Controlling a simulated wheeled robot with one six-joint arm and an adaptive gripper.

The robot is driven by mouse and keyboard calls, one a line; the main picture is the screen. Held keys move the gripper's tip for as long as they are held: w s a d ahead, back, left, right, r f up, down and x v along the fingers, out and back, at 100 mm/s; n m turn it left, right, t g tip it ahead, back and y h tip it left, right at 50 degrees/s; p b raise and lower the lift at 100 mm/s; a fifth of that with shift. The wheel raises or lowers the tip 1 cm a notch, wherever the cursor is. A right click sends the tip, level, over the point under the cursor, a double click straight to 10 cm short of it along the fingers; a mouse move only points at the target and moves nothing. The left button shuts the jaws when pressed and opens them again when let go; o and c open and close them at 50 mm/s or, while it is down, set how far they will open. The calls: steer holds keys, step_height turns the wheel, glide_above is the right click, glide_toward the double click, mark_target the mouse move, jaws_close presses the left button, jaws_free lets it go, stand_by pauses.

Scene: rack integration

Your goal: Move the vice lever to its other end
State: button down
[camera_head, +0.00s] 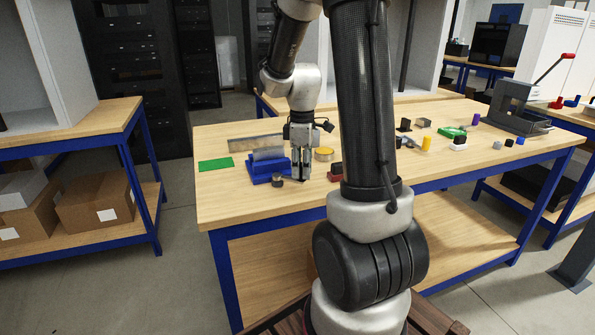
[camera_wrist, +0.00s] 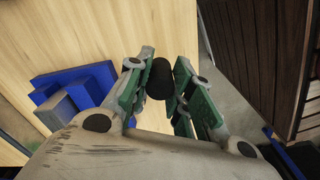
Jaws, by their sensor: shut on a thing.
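A blue vice (camera_head: 260,175) with a grey top part stands near the left front of the wooden table, and its blue blocks show at the left of the wrist view (camera_wrist: 95,78). My gripper (camera_head: 304,178) points down just right of the vice, near the table's front edge. In the wrist view, its green-padded fingers (camera_wrist: 159,88) are shut on a black rounded end (camera_wrist: 160,75), which looks like the lever's knob. The link between this end and the vice is hidden. A dark round piece (camera_head: 277,182) shows at the vice's front.
A green plate (camera_head: 215,164) lies left of the vice. A yellow round thing (camera_head: 324,154) and a dark red block (camera_head: 335,172) are close right of my gripper. Several small parts lie farther right, near a large grey lever press (camera_head: 512,110).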

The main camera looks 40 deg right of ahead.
steer(key=w+d+n, duration=0.1)
steer(key=d+n, duration=0.1)
steer(key=n, duration=0.1)
steer(key=shift+w, duration=0.35)
steer(key=shift+w+d+n, duration=0.25)
steer(key=shift+w+n, duration=0.15)
steer(key=shift+n, duration=0.45)
steer(key=shift+w+d+n, duration=0.25)
steer(key=shift+w+n, duration=0.15)
steer(key=shift+n, duration=0.45)
steer(key=c, duration=1.2)
jaws_free()
step_height(320, 180, up, 12)
